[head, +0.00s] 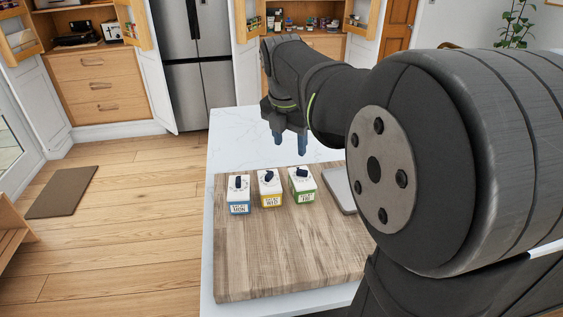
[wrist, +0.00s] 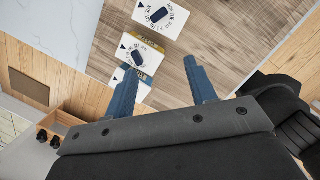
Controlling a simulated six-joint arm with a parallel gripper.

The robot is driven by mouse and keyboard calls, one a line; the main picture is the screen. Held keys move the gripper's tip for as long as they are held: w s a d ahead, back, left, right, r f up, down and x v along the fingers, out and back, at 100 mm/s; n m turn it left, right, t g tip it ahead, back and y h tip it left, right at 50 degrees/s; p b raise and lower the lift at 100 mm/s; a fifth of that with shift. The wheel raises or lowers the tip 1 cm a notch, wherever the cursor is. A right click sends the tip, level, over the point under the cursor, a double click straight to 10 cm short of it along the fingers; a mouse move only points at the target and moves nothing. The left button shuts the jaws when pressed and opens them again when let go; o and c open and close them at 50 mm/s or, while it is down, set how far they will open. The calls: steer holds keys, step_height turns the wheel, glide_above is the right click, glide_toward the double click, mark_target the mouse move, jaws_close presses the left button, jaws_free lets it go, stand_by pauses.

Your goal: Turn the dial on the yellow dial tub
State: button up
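The yellow dial tub (head: 270,199) is the middle one of three small white-topped tubs on the wooden board. A dark dial (head: 268,175) sits on its top. In the wrist view the yellow tub (wrist: 149,45) is the middle tub, and its dark dial (wrist: 138,56) shows face on. My gripper (head: 290,148) is above and behind the tubs in the head view, its blue fingers pointing down. In the wrist view my gripper (wrist: 160,66) has its fingers wide apart with nothing between them. It touches no tub. The left finger partly covers the lowest tub there.
A blue tub (head: 239,209) stands left of the yellow one and a green tub (head: 302,197) stands right, with narrow gaps between. A grey flat object (head: 338,190) lies right of the green tub. The front of the wooden board (head: 270,265) is clear.

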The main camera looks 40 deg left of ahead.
mark_target(269, 173)
steer(key=a+r+m+g, duration=0.2)
steer(key=a+r+m, duration=0.4)
steer(key=m, duration=1)
steer(key=shift+h, duration=0.3)
step_height(269, 173, down, 18)
steer(key=shift+a+r, duration=0.15)
steer(key=shift+r, duration=0.1)
steer(key=shift+c, duration=0.4)
steer(key=c, duration=0.9)
